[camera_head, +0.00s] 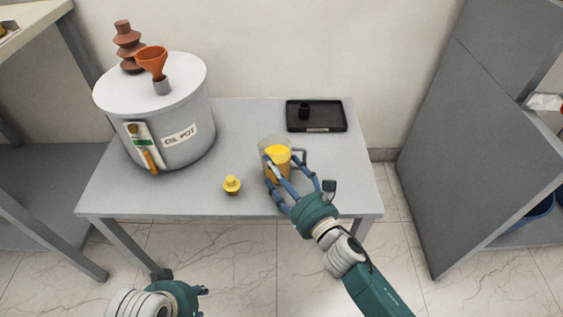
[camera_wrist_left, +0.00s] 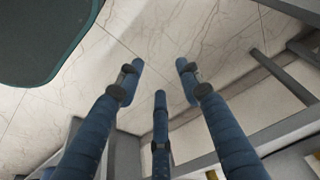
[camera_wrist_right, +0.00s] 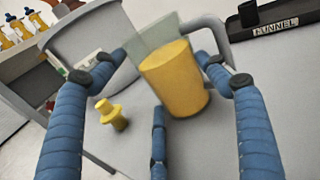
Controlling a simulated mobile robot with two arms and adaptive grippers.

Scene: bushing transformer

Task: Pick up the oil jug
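The oil jug (camera_head: 275,150) is a clear container with yellow oil and a grey handle, standing near the table's front right. It is large in the right wrist view (camera_wrist_right: 174,78), with its handle to the right. My right gripper (camera_head: 292,175) is at the jug from the front right. Its blue fingers are spread, one on each side of the jug and a third in front; firm contact cannot be told. My left gripper (camera_head: 203,292) is low at the front left, away from the table. In the left wrist view its fingers (camera_wrist_left: 160,80) are apart and empty.
A grey table (camera_head: 185,190) carries the oil pot (camera_head: 170,125) with an orange funnel (camera_head: 151,60) on its lid. A small yellow stopper (camera_head: 232,185) stands left of the jug. A black tray (camera_head: 330,118) lies behind. A grey cabinet panel (camera_head: 460,150) stands right.

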